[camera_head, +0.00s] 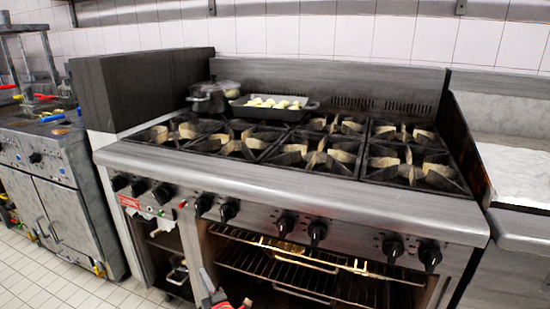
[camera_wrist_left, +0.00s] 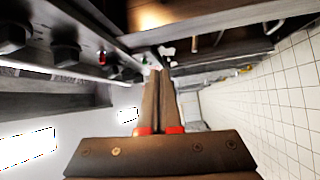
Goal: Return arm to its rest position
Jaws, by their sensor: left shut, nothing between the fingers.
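My left gripper (camera_head: 206,280) shows small at the bottom edge of the head view, in front of the stove's lower openings. In the left wrist view its two long fingers (camera_wrist_left: 160,78) lie together, shut and empty, with red marks at their base. It appears apart from the stove, with nothing held. Most of my left arm is out of the frame. My right gripper is in neither view.
The stove (camera_head: 340,205) has several black knobs along its front and an open oven with a wire rack (camera_head: 290,268). A dark tray (camera_head: 273,113) of pale round pieces and a pot (camera_head: 212,100) stand at the back. Tiled floor (camera_head: 60,285) is clear at left.

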